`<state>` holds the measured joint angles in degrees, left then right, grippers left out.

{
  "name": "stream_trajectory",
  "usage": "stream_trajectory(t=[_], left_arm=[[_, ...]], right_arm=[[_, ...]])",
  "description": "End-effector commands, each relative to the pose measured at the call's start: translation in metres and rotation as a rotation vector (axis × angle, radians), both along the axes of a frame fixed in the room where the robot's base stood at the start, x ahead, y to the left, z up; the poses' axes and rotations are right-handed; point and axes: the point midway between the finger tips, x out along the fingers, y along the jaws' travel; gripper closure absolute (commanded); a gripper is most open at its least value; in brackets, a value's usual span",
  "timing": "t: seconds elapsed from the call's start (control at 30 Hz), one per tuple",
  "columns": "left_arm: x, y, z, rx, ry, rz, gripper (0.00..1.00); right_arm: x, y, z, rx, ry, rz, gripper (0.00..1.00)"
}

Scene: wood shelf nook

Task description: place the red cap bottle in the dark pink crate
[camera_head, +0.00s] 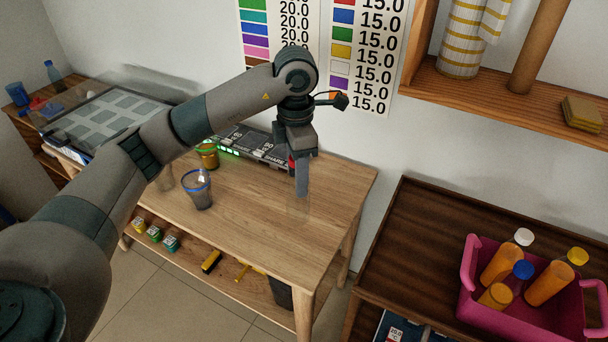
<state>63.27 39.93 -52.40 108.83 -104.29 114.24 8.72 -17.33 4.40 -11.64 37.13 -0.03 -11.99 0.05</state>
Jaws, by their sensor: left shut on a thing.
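My left gripper (300,186) hangs pointing down over the right part of the light wood table. It is shut on the red cap bottle, whose red cap (292,163) shows beside the finger. The rest of the bottle is mostly hidden or too faint to make out, and I cannot tell whether it touches the table. The dark pink crate (484,312) stands on a dark wood table at the lower right, well away from the gripper. It holds several orange bottles with white, yellow and blue caps. My right gripper is not in view.
A cup with a blue rim (201,197) and an amber jar (208,158) stand on the light table (265,223). A dark box (254,150) lies along its back. A wall shelf (510,98) overhangs the dark table (408,240), whose left part is clear.

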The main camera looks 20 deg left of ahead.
Motion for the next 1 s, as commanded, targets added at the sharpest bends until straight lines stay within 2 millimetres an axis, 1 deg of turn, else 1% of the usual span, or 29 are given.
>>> stream_trajectory(t=[0.17, 0.27, 0.37, 0.67, 1.0], left_arm=[[-0.005, -0.003, -0.001, 0.002, -0.004, -0.105, 1.00], [-0.010, -0.006, -0.003, 0.003, -0.007, -0.226, 1.00], [-0.017, -0.009, -0.006, 0.006, -0.009, -0.392, 1.00], [-0.047, -0.022, -0.017, 0.016, -0.011, -1.027, 1.00], [-0.088, -0.035, -0.030, 0.013, -0.004, -1.766, 1.00]], right_arm=[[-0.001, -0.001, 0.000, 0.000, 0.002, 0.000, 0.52], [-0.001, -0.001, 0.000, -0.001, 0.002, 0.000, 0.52], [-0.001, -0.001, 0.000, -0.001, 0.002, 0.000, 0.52], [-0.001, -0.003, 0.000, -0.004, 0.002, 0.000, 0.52], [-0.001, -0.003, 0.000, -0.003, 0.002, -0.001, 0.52]])
